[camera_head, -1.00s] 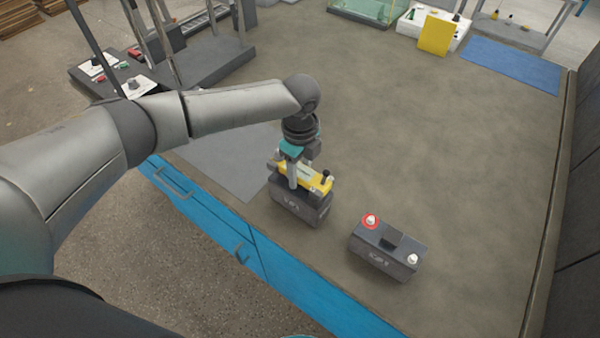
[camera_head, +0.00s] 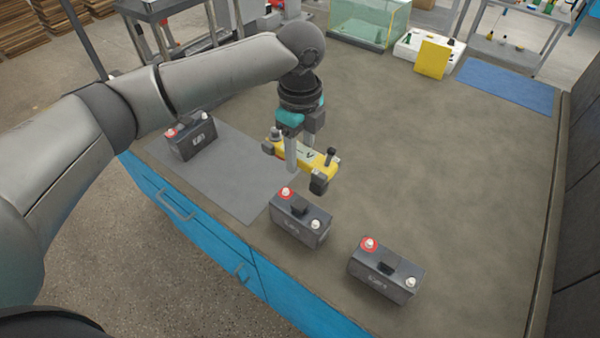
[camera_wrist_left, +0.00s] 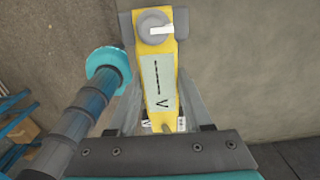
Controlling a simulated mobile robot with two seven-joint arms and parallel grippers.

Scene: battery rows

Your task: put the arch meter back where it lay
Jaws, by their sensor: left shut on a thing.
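The arch meter (camera_head: 318,164) is a yellow bar with a pale label and dark end parts. My left gripper (camera_head: 299,158) is shut on it near its middle and holds it in the air, above and beyond the middle battery (camera_head: 300,219). In the left wrist view the meter (camera_wrist_left: 160,85) fills the middle, with a grey knob at its far end and the label marked V. The middle battery has a red-ringed terminal and a pale one, both uncovered. My right gripper is not in view.
Another battery (camera_head: 385,270) stands at the front right, and one (camera_head: 192,137) stands on the grey mat (camera_head: 230,172) at left. A white box with a yellow panel (camera_head: 432,58), a blue mat (camera_head: 506,86) and a glass tank (camera_head: 368,22) lie at the back. The bench's middle right is clear.

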